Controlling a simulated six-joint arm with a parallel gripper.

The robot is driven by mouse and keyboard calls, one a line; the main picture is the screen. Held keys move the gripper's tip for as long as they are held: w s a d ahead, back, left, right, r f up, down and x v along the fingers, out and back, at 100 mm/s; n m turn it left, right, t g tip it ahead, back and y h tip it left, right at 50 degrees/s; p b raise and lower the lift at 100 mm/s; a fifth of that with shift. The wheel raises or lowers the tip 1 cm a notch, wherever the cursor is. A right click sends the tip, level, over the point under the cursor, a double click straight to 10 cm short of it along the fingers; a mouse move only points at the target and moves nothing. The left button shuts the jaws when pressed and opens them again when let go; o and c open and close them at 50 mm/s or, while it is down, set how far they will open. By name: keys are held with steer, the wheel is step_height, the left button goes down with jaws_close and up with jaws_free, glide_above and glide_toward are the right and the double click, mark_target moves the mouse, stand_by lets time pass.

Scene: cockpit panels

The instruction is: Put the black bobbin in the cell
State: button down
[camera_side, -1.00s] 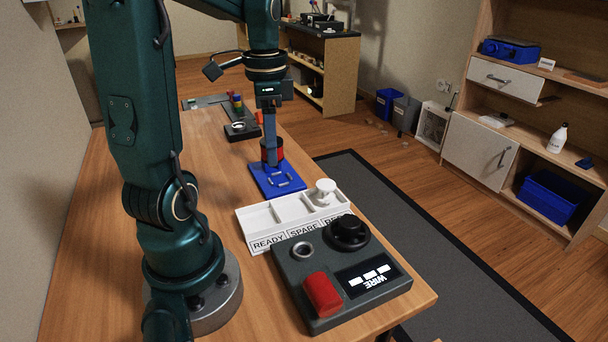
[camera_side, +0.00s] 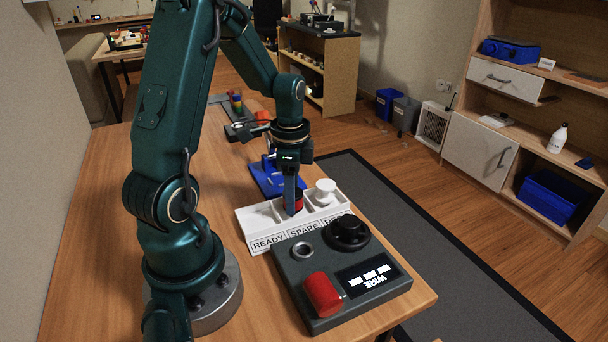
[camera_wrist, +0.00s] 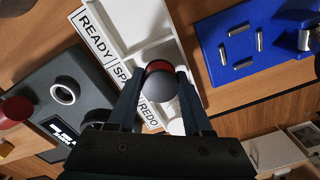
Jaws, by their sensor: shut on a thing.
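The black bobbin (camera_side: 298,204), with a red winding, is between the fingers of my gripper (camera_side: 292,206). The wrist view shows its dark round end (camera_wrist: 164,88) with a red edge, clasped from both sides. My gripper is shut on it, pointing down at the white tray (camera_side: 243,222), around its middle cell, marked SPARE. The bobbin's lower end is hidden, so I cannot tell whether it touches the cell floor. A white bobbin (camera_side: 325,190) stands in the tray's right cell. The left cell, marked READY, is empty.
A dark control box (camera_side: 320,318) with a red knob (camera_side: 322,294) and a black dial (camera_side: 347,232) stands close in front of the tray. A blue plate (camera_side: 268,182) with metal pegs (camera_wrist: 242,64) lies behind it. Wooden tabletop is free to the left.

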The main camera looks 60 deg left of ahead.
steer(key=shift+c, duration=1.6)
jaws_free()
steer(key=shift+f, duration=0.1)
step_height(320, 180, up, 12)
steer(key=s+d+n+t, duration=0.2)
steer(key=d+n, duration=0.1)
steer(key=d, duration=0.4)
steer(key=s+d+r+n+t, duration=0.1)
steer(key=s+d+n+t, duration=0.2)
steer(key=d, duration=0.5)
steer(key=shift+s+d+r+t, duration=0.2)
steer(key=shift+s+r+t, duration=0.1)
steer(key=shift+s, duration=0.05)
